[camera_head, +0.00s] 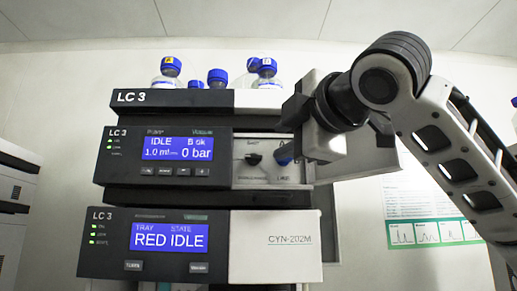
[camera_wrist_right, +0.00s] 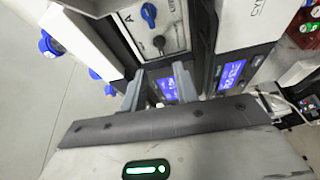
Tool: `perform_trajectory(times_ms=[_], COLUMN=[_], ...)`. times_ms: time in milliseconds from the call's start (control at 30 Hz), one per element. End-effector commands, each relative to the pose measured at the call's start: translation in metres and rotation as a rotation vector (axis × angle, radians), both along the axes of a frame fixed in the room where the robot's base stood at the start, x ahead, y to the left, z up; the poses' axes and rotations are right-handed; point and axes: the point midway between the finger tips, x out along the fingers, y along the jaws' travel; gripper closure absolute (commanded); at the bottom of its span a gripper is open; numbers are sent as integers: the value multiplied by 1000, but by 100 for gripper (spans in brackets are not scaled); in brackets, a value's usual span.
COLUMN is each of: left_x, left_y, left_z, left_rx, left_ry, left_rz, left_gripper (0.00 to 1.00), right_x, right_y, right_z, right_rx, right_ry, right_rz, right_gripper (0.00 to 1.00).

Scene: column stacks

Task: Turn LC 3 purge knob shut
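The LC 3 stack (camera_head: 175,98) stands in the middle of the head view. Its upper module has a pale panel with a black knob (camera_head: 253,159) and a blue knob (camera_head: 284,157). The blue knob is partly hidden by my right gripper (camera_head: 293,122). In the right wrist view the blue knob (camera_wrist_right: 149,14) and black knob (camera_wrist_right: 159,43) show beyond the fingertips. The right gripper's two fingers (camera_wrist_right: 158,82) are apart with nothing between them, and they appear clear of both knobs. I cannot read which knob is labelled purge. My left gripper is not in view.
The upper display (camera_head: 178,148) reads IDLE and 0 bar. A lower module (camera_head: 170,238) reads RED IDLE. Several blue-capped bottles (camera_head: 170,70) stand on top of the stack. A green-edged chart (camera_head: 430,218) hangs on the wall at right.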

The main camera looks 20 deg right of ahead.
Motion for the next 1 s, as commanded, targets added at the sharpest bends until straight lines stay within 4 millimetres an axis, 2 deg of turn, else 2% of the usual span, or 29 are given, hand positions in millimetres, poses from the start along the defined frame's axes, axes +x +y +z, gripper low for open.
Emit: perform_trajectory(times_ms=[33,200,400,500,667,900,933,1000], left_x=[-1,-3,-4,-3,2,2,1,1], left_y=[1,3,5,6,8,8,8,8], left_z=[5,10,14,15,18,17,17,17], left_rx=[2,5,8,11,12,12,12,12], left_ry=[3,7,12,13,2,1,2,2], left_rz=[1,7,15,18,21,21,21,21], left_gripper=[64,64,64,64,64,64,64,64], right_x=[13,49,83,94,101,102,102,102], right_y=[1,6,10,11,12,12,12,12], right_z=[3,4,5,4,3,3,3,3], right_rx=[2,2,2,1,1,1,1,1], right_ry=[4,4,2,1,-1,-1,-1,-1], right_rz=[-1,0,1,0,1,1,1,1], right_gripper=[70,70,70,70,70,70,73,92])
